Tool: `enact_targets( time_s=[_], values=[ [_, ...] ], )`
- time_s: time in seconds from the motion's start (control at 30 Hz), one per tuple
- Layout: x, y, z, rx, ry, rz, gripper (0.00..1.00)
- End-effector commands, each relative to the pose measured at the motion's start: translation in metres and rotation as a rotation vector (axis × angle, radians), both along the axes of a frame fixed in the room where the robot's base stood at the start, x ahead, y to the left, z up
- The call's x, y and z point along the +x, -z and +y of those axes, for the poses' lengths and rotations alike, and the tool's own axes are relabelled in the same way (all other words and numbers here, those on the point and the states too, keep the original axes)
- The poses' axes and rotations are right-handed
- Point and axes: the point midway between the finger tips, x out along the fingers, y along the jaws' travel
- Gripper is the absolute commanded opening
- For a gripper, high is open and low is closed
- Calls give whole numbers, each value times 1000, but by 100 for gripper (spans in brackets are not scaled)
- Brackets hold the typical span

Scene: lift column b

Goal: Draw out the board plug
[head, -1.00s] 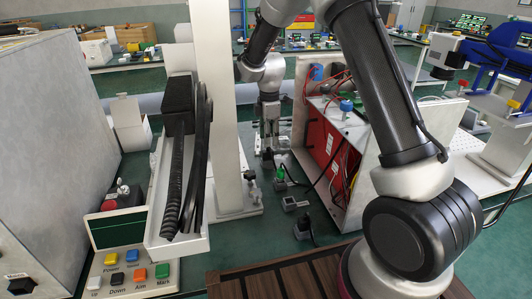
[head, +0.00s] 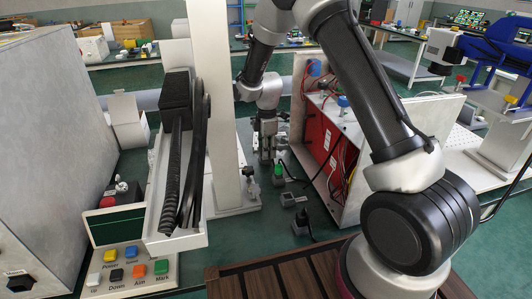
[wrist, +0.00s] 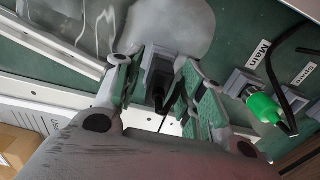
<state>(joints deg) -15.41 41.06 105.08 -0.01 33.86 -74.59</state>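I cannot read which plug is the board plug.
Another black plug (head: 302,215) stands nearer in the row, beside a low grey socket (head: 290,200). An open red-panelled cabinet (head: 320,140) with loose wires stands close on the right. A button panel (head: 130,270) is at front left. Dark cables run near the sockets.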

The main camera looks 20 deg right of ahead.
Motion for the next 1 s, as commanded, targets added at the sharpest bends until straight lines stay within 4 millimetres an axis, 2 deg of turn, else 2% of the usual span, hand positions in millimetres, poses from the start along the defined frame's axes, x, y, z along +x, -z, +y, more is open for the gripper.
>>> enact_targets(
  time_s=[0.03,0.17,0.2,1.0],
  values=[
    [0,0,0,0,0,0,26],
    [0,0,0,0,0,0,3],
    [0,0,0,0,0,0,0],
    [0,-9,0,0,0,0,0]
  ],
)
